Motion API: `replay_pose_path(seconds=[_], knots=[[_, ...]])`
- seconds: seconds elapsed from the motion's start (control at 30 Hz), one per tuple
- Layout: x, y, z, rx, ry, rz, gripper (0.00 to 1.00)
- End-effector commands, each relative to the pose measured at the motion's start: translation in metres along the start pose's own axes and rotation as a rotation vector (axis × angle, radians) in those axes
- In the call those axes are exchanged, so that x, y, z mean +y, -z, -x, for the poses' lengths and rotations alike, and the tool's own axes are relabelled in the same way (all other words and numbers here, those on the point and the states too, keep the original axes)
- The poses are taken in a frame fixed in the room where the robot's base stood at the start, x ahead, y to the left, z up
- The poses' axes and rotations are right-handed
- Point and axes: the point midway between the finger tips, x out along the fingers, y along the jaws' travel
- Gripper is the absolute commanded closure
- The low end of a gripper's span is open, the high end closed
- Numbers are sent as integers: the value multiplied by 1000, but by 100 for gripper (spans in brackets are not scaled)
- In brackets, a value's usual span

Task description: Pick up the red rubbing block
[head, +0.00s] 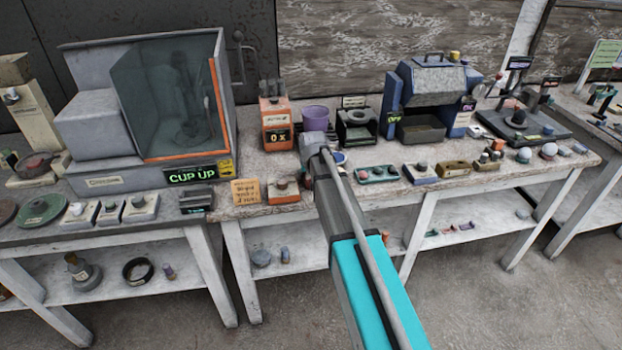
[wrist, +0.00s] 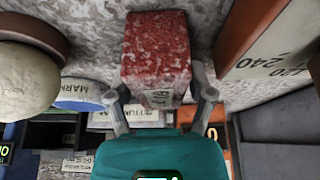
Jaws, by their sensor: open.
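The red rubbing block (wrist: 157,48) fills the upper middle of the wrist view. It is a speckled red block with a pale, marked near end. My gripper (wrist: 160,88) is open, with one finger on each side of the block's near end. Small gaps seem to show beside the fingers, but I cannot tell whether either touches it. In the head view my gripper (head: 314,145) is over the middle of the bench. I cannot make out the block there; my arm covers that spot.
A pale ball (wrist: 25,78) and a blue-rimmed dish (wrist: 84,94) are on the left. In the head view a purple cup (head: 315,115) and an orange counter box (head: 275,120) stand behind my gripper.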

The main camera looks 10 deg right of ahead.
Motion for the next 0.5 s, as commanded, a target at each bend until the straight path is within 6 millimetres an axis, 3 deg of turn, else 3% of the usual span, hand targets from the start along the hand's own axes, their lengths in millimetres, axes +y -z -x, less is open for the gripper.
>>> replay_pose_path(seconds=[0.37,0.4,0.5], knots=[[0,0,0,0,0,0,31],[0,0,0,0,0,0,33],[0,0,0,0,0,0,52]])
